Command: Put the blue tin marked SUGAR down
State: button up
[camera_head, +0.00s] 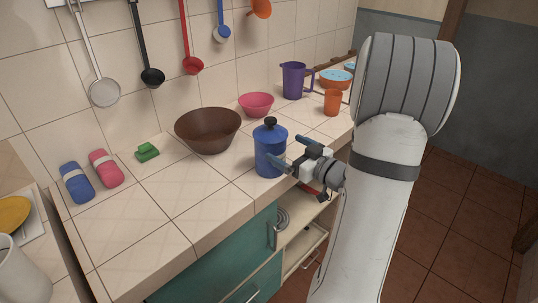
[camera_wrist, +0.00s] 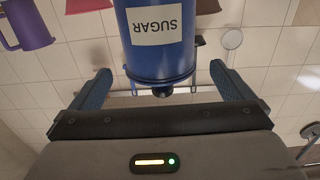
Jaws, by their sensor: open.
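The blue tin (camera_head: 268,150) with a dark knobbed lid stands upright on the tiled counter (camera_head: 210,212) near its front edge. In the wrist view the tin (camera_wrist: 155,55) appears upside down, and its white label reads SUGAR. My gripper (camera_head: 276,150) is at the tin's right side in the head view, with blue fingers. In the wrist view my gripper (camera_wrist: 160,88) is open, its fingers apart on either side of the tin with gaps showing. The tin's base is outside the wrist view.
A brown bowl (camera_head: 208,130) and a pink bowl (camera_head: 257,104) stand behind the tin. A purple jug (camera_head: 294,80) and an orange cup (camera_head: 332,102) are farther right. A green block (camera_head: 147,152) lies left. Ladles hang on the wall.

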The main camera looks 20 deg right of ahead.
aim_at(270, 140)
jog(key=shift+w+a, duration=0.1)
jog(key=shift+w, duration=0.1)
jog(key=x, duration=0.4)
jog(key=p+x, duration=0.1)
jog(key=x, duration=0.2)
jog(key=shift+f, duration=0.3)
jog(key=c, duration=1.6)
jog(key=shift+r, duration=0.15)
jog(key=shift+c, duration=0.8)
